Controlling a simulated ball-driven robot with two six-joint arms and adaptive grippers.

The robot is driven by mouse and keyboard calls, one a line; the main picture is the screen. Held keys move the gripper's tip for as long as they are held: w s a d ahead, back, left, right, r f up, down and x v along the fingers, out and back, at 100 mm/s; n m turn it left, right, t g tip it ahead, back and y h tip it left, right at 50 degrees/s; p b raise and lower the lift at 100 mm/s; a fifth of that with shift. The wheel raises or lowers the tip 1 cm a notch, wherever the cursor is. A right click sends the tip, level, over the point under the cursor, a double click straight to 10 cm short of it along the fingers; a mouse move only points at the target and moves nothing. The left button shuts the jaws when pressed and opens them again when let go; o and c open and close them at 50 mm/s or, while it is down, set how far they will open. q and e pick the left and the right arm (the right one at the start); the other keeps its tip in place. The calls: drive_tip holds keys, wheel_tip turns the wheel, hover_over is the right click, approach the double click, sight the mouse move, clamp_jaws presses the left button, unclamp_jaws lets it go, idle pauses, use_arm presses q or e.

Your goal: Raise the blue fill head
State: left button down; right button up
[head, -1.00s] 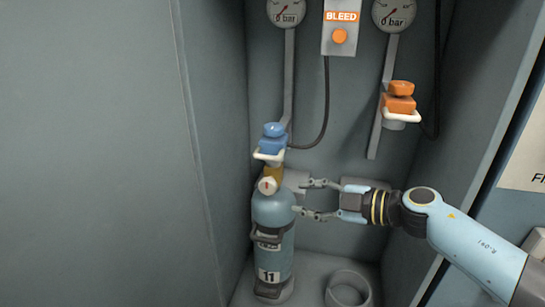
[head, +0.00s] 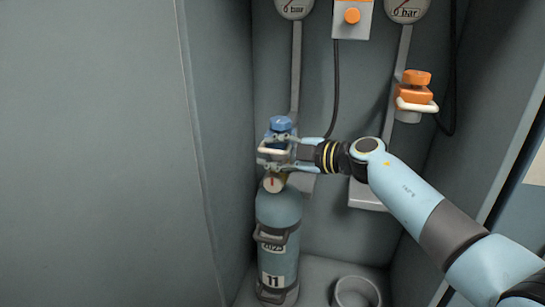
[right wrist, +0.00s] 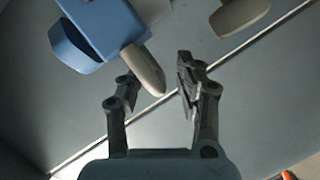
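The blue fill head (head: 281,125) sits at the top of the grey-blue cylinder (head: 279,210), above its brass valve, with a cream handle at its front. Whether it is seated on the valve is hidden by my gripper. My right gripper (head: 272,151) reaches in from the right, its fingers at the height of the handle. In the right wrist view, the blue head (right wrist: 100,30) is upper left and the cream handle (right wrist: 143,70) reaches between the spread fingers (right wrist: 158,78). The fingers are open, with a gap to the handle. My left gripper is out of view.
An orange fill head (head: 414,94) with a cream handle hangs at right. Gauges reading 0 bar and a bleed box (head: 352,18) are above. An empty ring holder (head: 357,292) stands right of the cylinder. Cabinet walls close in on both sides.

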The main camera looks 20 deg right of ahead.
drive_tip(key=shift+a, duration=0.1)
clamp_jaws()
idle(0.4)
